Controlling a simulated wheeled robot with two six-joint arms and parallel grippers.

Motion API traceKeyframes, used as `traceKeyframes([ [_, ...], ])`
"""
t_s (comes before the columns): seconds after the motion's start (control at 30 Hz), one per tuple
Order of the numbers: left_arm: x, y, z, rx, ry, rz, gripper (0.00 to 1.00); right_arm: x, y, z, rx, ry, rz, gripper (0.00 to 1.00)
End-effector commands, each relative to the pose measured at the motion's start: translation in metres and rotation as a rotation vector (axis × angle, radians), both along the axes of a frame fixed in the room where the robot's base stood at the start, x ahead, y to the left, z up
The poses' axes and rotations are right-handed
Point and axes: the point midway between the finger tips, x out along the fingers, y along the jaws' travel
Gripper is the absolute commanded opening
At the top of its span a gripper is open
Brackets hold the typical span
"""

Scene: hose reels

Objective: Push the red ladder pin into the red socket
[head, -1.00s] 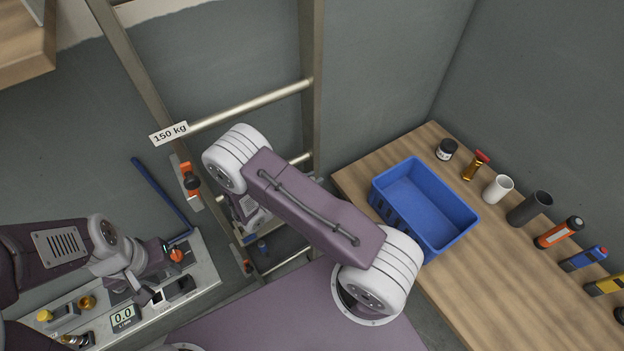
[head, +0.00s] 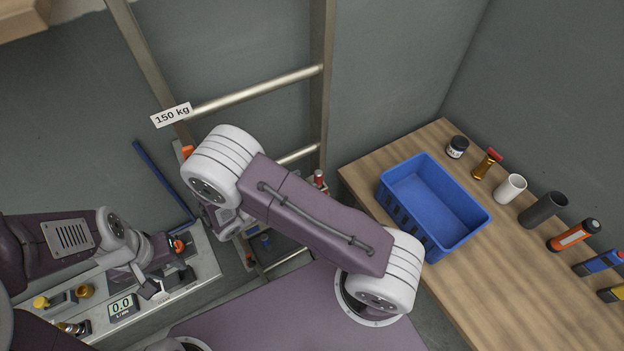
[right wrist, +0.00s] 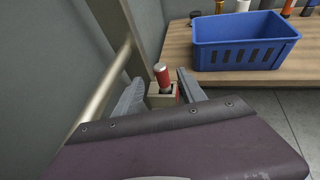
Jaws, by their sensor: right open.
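The red pin (right wrist: 162,76), with a pale band, stands up from a beige block with a red face, the red socket (right wrist: 166,98), in the right wrist view. How deep the pin sits is unclear. In the head view the pin's red top (head: 319,176) shows beside the ladder's right rail (head: 322,90). My right gripper (right wrist: 158,78) is open, its fingers on either side of the pin with gaps visible; in the head view my right arm hides it. My left gripper (head: 166,283) is over the grey panel at the lower left; its jaw state is unclear.
A blue basket (head: 432,212) stands on the wooden bench (head: 520,290) at the right, with cups and tools behind it. Ladder rungs (head: 255,92) cross beside my right arm. A gauge panel (head: 205,262) is at the lower left.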

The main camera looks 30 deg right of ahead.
Motion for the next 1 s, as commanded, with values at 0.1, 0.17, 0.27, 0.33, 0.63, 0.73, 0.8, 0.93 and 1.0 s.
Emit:
traceKeyframes([
  [0.1,0.000,0.000,-0.004,0.000,0.000,0.000,0.36,-0.003,0.009,0.003,0.001,-0.001,0.000,0.48],
  [0.17,0.000,0.000,-0.004,0.000,0.000,0.000,0.36,-0.004,0.011,0.005,0.000,0.000,0.000,0.48],
  [0.27,0.000,0.000,-0.004,0.000,0.000,0.000,0.36,-0.004,0.011,0.005,0.000,0.001,-0.001,0.48],
  [0.33,0.000,0.000,-0.004,0.000,0.000,0.000,0.36,-0.004,0.011,0.005,0.000,0.000,-0.001,0.48],
  [0.63,0.000,0.000,-0.004,0.000,0.000,0.000,0.36,-0.004,0.010,0.005,0.000,0.000,-0.001,0.48],
  [0.73,0.000,0.000,-0.004,0.000,0.000,0.000,0.36,-0.004,0.010,0.005,0.000,0.000,-0.001,0.48],
  [0.8,0.000,0.000,-0.004,0.000,0.000,0.000,0.36,-0.004,0.010,0.005,0.000,0.000,-0.001,0.48],
  [0.93,0.000,0.000,-0.012,0.000,0.000,0.000,0.36,-0.002,0.000,-0.001,0.007,-0.008,-0.039,0.48],
  [1.0,0.000,0.000,-0.027,0.000,0.000,0.000,0.36,0.008,-0.019,0.004,0.053,-0.067,-0.119,0.48],
])
